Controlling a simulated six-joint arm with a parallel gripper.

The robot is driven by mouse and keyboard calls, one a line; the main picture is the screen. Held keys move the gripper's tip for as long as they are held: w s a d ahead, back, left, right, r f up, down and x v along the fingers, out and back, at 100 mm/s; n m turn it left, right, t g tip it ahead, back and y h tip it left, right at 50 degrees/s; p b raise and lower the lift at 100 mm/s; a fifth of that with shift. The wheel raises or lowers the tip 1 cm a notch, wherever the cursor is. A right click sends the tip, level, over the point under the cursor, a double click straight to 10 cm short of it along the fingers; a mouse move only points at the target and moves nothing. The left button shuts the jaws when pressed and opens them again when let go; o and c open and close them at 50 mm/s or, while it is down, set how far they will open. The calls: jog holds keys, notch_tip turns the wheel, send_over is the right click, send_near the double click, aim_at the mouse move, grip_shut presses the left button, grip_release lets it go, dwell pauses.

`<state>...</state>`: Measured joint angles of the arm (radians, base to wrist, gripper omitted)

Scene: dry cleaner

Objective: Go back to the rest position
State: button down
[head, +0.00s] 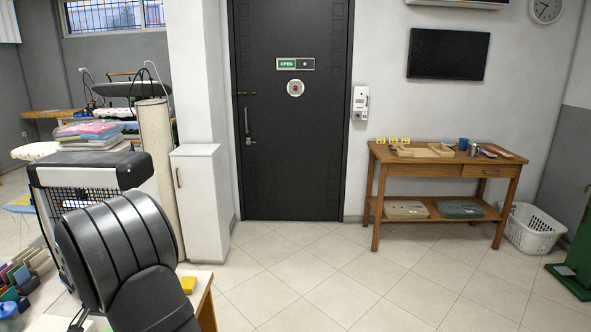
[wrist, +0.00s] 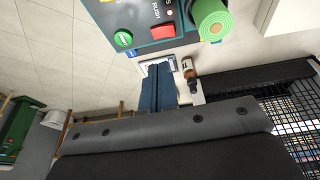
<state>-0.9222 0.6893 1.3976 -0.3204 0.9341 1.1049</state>
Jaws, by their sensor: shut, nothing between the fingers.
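My gripper (wrist: 158,68) shows in the wrist view as two dark blue fingers side by side, pressed together with nothing between them. They rise from the broad grey and black body along the bottom of that view. The fingertips are in front of a control panel (wrist: 150,25) with a red switch and a green button; I cannot tell the gap between them. In the head view, my black ribbed arm fills the lower left. The fingers cannot be made out there.
A green roll (wrist: 210,18) and a small brown-and-white bottle (wrist: 190,75) are near the fingers. Black mesh (wrist: 290,115) is at the right. In the head view, a wooden table (head: 446,168) and a laundry basket (head: 532,228) stand far right. The middle floor (head: 330,270) is clear.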

jog(key=v, duration=0.3)
jog(key=shift+r, duration=0.25)
jog(key=shift+f, duration=0.1)
